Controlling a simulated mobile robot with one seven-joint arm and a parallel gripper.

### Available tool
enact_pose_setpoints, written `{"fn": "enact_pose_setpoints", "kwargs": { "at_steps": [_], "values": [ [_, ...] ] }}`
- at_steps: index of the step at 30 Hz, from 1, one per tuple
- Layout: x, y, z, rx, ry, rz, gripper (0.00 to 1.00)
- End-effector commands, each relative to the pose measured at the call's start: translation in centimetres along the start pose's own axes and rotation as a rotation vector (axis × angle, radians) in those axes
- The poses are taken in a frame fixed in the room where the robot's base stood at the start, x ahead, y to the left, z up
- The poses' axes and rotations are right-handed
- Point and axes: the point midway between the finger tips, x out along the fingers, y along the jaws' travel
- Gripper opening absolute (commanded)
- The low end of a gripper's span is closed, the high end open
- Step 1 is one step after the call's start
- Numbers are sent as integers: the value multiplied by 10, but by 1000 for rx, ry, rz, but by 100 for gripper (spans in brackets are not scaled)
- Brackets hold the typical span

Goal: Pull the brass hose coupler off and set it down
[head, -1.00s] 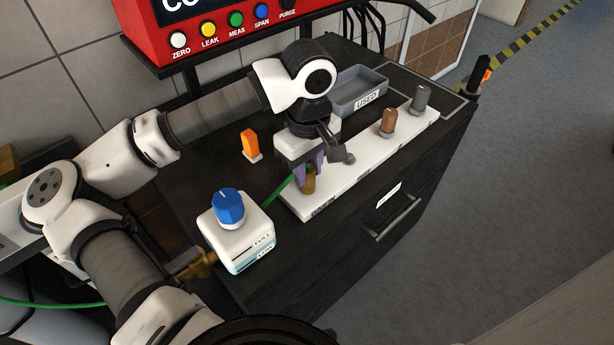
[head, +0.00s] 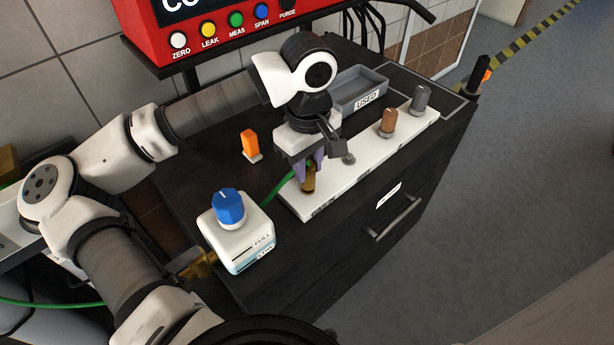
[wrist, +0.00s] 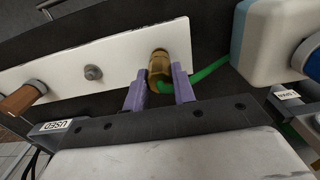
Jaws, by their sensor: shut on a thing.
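The brass hose coupler (head: 308,181) stands at the near left end of the white strip (head: 334,186) on the dark cabinet top. A green hose runs from it to the left. In the wrist view the coupler (wrist: 159,66) sits between the purple fingertips, with the green hose (wrist: 208,73) leaving its side. My gripper (head: 307,168) is shut on the coupler from above; it also shows in the wrist view (wrist: 160,88). I cannot tell whether the coupler is clear of its seat on the strip.
A bare grey stub (head: 348,159), a brown fitting (head: 388,122) and a grey fitting (head: 421,98) stand along the strip. A grey tray marked USED (head: 360,90) lies behind. A white box with a blue knob (head: 236,236) stands at the near left, and an orange block (head: 250,144) behind it.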

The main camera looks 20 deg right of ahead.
Motion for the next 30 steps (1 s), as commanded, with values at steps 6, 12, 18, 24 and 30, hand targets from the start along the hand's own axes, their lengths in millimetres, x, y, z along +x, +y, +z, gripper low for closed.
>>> {"fn": "enact_pose_setpoints", "kwargs": {
  "at_steps": [6, 12, 18, 24, 30],
  "values": [
    [-2, 0, 0, 0, 0, 0, 0],
    [-2, 0, 0, 0, 0, 0, 0],
    [-9, 0, 0, 0, 1, 1, 0],
    [-22, 0, 0, 0, 2, 1, 0],
    [-32, 0, 0, 0, 0, 1, 0]
  ]
}}
